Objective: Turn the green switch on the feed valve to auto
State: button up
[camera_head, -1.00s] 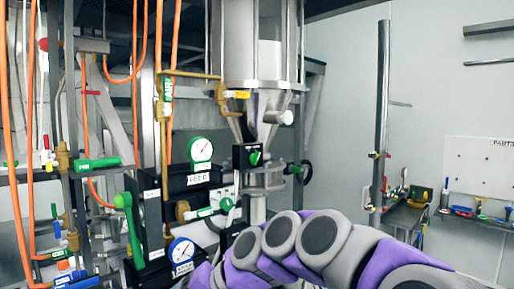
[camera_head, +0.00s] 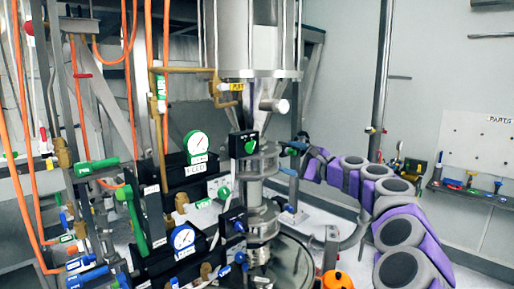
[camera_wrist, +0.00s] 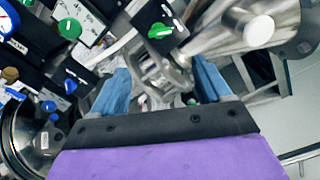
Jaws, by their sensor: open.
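Another green knob (camera_head: 224,193) is on a white-faced panel to the lower left. My gripper (camera_head: 290,160) is to the right of the valve, pointing left toward it.
Pressure gauges (camera_head: 196,144), a green lever (camera_head: 132,215) and orange hoses (camera_head: 165,90) crowd the left. A shiny metal cylinder end (camera_wrist: 258,30) is close to my right finger. A round metal vessel (camera_head: 290,262) stands below the valve. A parts board (camera_head: 485,150) hangs at the right.

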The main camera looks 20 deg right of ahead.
jog(key=p, duration=0.2)
send_near(251, 147)
jog(key=w, duration=0.3)
jog(key=shift+p+x, duration=0.75)
jog(key=shift+x, duration=1.8)
jog(key=shift+a+f, duration=0.1)
jog(key=shift+a, duration=0.1)
jog(key=shift+c, duration=0.3)
jog(key=c, duration=1)
